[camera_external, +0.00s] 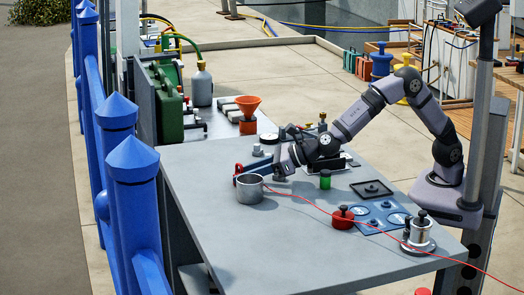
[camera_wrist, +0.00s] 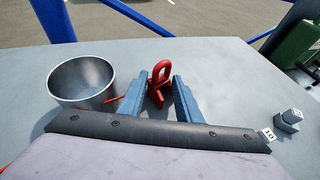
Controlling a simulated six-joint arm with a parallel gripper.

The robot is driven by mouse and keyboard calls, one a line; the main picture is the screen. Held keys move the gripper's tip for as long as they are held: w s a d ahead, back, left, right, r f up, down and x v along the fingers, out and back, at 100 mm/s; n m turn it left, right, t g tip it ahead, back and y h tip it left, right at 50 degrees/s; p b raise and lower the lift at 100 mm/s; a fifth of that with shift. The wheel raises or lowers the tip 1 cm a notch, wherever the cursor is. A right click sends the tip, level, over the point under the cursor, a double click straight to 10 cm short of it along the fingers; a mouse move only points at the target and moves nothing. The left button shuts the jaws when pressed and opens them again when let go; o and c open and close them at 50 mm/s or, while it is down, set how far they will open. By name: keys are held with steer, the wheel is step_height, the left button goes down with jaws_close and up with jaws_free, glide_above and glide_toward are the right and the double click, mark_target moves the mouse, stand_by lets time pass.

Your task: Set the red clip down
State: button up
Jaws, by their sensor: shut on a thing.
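The red clip (camera_wrist: 160,86) sits between the two blue-grey fingers of my gripper (camera_wrist: 159,78) in the wrist view, its loop sticking out past the fingertips. My gripper is shut on it. In the external view my gripper (camera_external: 239,172) is near the left edge of the grey table (camera_external: 215,235), and only a small bit of red shows at its tips. I cannot tell whether the clip touches the table. A thin red cable (camera_external: 365,228) runs from near my gripper across the table to the lower right.
An open steel pot (camera_external: 250,190) stands close beside my gripper; it is left of the clip in the wrist view (camera_wrist: 80,82). A green cylinder (camera_external: 325,180), a red round weight (camera_external: 342,218) and a blue mat (camera_external: 382,220) are further right. The table's front left is clear.

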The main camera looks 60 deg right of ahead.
steer(key=shift+f, duration=0.15)
steer(key=o, duration=1)
steer(key=shift+r, duration=0.3)
steer(key=v, duration=1.2)
